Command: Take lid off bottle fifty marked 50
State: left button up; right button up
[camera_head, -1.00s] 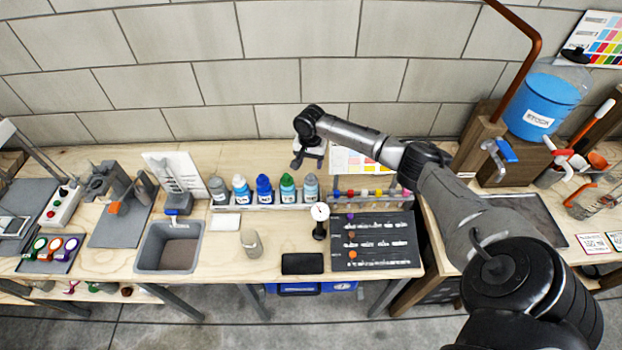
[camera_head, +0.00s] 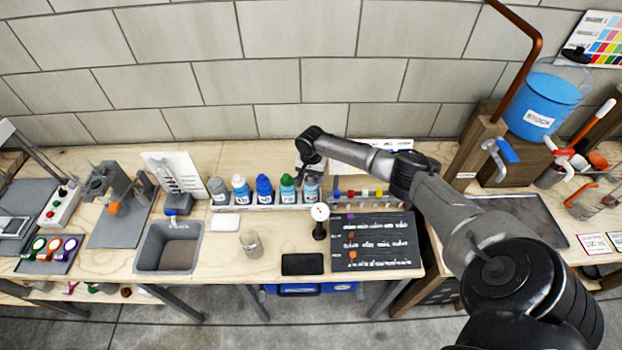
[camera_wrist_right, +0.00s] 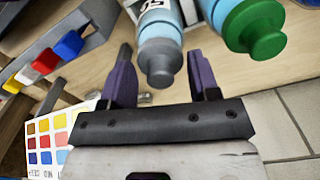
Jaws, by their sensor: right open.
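The bottle marked 50 (camera_head: 311,190) stands at the right end of the bottle row, pale blue with a grey lid. In the right wrist view its blue body (camera_wrist_right: 158,22) shows part of the label, and its grey lid (camera_wrist_right: 159,68) sits between my fingers. My right gripper (camera_wrist_right: 161,60) is open, with one purple finger on each side of the lid and a visible gap to each. In the head view my right gripper (camera_head: 308,168) is just above and behind this bottle, its fingers mostly hidden. My left gripper is not in view.
A green-capped bottle (camera_head: 287,189) stands close beside it, with several other bottles further left in the rack. A rack of coloured pieces (camera_head: 362,194) is to the right. A dial gauge (camera_head: 320,220), a glass jar (camera_head: 251,243) and a black pad (camera_head: 302,264) stand in front.

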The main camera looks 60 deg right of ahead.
jog(key=c, duration=0.6)
jog(key=shift+r, duration=0.1)
